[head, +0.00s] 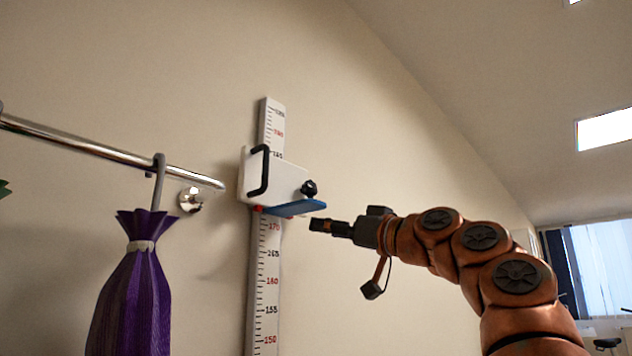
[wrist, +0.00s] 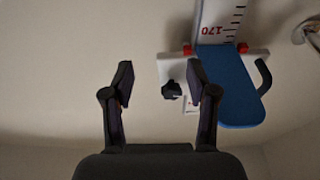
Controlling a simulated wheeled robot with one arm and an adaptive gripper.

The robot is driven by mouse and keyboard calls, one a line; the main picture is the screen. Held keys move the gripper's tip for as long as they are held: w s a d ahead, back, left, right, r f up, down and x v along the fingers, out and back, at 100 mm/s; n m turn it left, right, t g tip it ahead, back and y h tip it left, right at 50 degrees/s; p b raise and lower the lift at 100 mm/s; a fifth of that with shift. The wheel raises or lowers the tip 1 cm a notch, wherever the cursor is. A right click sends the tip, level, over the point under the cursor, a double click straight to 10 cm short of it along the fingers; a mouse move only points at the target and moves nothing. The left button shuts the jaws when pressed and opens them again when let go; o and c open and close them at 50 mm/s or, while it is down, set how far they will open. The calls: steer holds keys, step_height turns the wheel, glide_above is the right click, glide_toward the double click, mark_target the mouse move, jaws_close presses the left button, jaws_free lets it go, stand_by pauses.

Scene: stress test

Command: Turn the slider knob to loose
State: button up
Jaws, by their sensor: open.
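The slider knob (head: 309,188) is a small black lobed knob on the right side of a white slider (head: 286,180) on a wall height scale (head: 265,290). The slider has a black handle (head: 258,170) and a blue plate (head: 295,208). In the wrist view the knob (wrist: 171,90) shows between the two fingers, farther off, with the blue plate (wrist: 228,85) to its right. My gripper (head: 315,226) is below and right of the knob in the head view. It is open, empty and apart from the knob. Any marking by the knob is too small to read.
A metal rail (head: 100,150) runs along the wall at left. A purple bag (head: 135,290) hangs from it on a grey hook (head: 158,180). The wall right of the scale is bare. A window (head: 595,262) is far right.

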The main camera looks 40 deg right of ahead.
steer(key=shift+s+r+n+t+y+p, duration=0.5)
steer(key=shift+s+r+n+y+p, duration=0.35)
steer(key=shift+s+r+n+y, duration=1.45)
steer(key=w+a+r+h+p, duration=0.1)
steer(key=w+a+r+p, duration=0.1)
steer(key=w, duration=0.5)
steer(key=shift+w+r+n+h+p, duration=0.35)
steer(key=shift+r+p, duration=0.2)
steer(key=shift+r, duration=0.35)
steer(key=shift+s, duration=0.1)
jaws_close()
